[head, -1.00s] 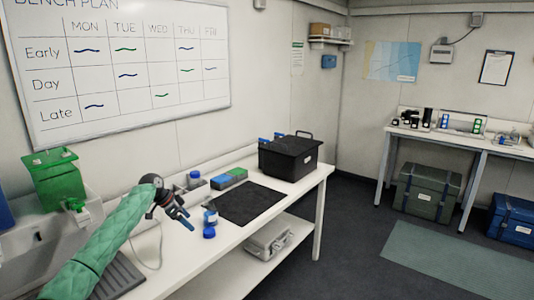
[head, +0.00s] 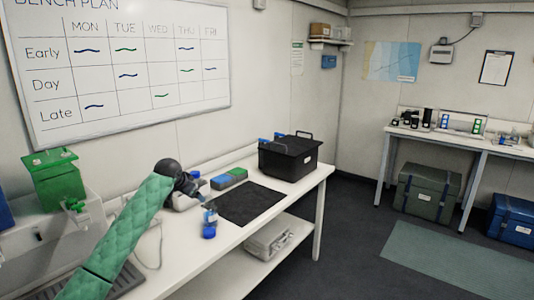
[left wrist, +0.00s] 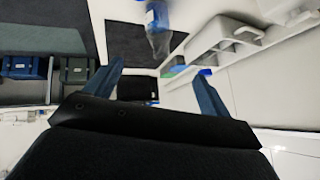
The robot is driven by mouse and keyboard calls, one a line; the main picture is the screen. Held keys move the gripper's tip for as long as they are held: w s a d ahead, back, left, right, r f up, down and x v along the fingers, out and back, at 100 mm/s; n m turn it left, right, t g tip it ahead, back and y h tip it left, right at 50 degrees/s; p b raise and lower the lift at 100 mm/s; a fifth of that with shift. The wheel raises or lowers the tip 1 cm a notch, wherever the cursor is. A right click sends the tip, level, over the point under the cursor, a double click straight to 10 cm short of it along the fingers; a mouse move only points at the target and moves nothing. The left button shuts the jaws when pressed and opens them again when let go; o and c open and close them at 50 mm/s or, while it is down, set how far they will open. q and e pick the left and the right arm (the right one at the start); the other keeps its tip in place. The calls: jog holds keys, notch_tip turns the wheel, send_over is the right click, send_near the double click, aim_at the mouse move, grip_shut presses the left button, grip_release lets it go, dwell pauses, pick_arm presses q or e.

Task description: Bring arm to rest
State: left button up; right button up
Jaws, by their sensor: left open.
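My left arm, in a green quilted sleeve, reaches in from the left over the white bench in the head view. The bottle (left wrist: 158,28) also shows at the top of the left wrist view. My right gripper is in no frame.
A black mat (head: 248,204), a blue and green box (head: 229,178) and a black lidded bin (head: 290,158) are farther along the bench. A green container (head: 55,178) stands at the left. Open floor (head: 350,230) lies right of the bench.

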pick_arm(q)
jog(key=s+d+f+n, duration=0.1)
jog(key=s+d+f, duration=0.2)
jog(key=s+f, duration=0.75)
jog(key=s+d+f+n+y, duration=0.1)
jog(key=s+d+f, duration=0.2)
jog(key=s+f, duration=0.75)
jog(key=s+d+f+n, duration=0.1)
jog(key=s+d+f, duration=0.2)
jog(key=s+f, duration=0.75)
jog(key=s+d+f+g, duration=0.1)
jog(key=s+f+g, duration=0.1)
jog(key=s+f, duration=0.5)
jog(key=s+d+f+n+g, duration=0.1)
jog(key=s+f, duration=0.7)
jog(key=s, duration=0.9)
jog(key=s+d+f+g, duration=0.1)
jog(key=s+f+g, duration=0.2)
jog(key=s+f, duration=0.5)
jog(key=s, duration=0.5)
jog(key=shift+d+g, duration=0.25)
jog(key=shift+g, duration=0.15)
